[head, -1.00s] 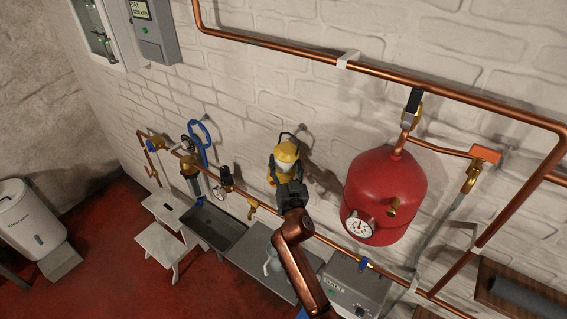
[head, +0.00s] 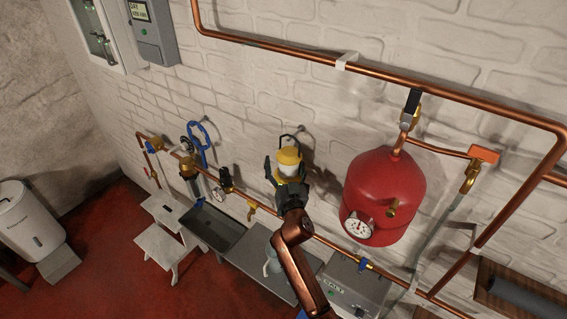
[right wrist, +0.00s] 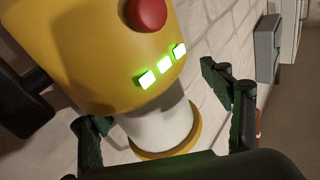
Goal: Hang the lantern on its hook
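The yellow and white lantern (head: 289,157) is against the white brick wall in the head view, roughly upright. A thin dark loop (head: 287,138) shows at the wall just above it; whether it bears on the hook is too small to tell. My right gripper (head: 287,177) is just below and in front of the lantern, fingers spread to either side. In the right wrist view the lantern's yellow body (right wrist: 95,60) shows a red button and green lights. The right gripper (right wrist: 165,125) is open there, with a clear gap beside one finger. My left gripper is out of view.
A red tank (head: 385,190) with a gauge stands close to the right of the lantern. A copper pipe (head: 330,242) runs below, behind my arm. The wall just left of the lantern is bare.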

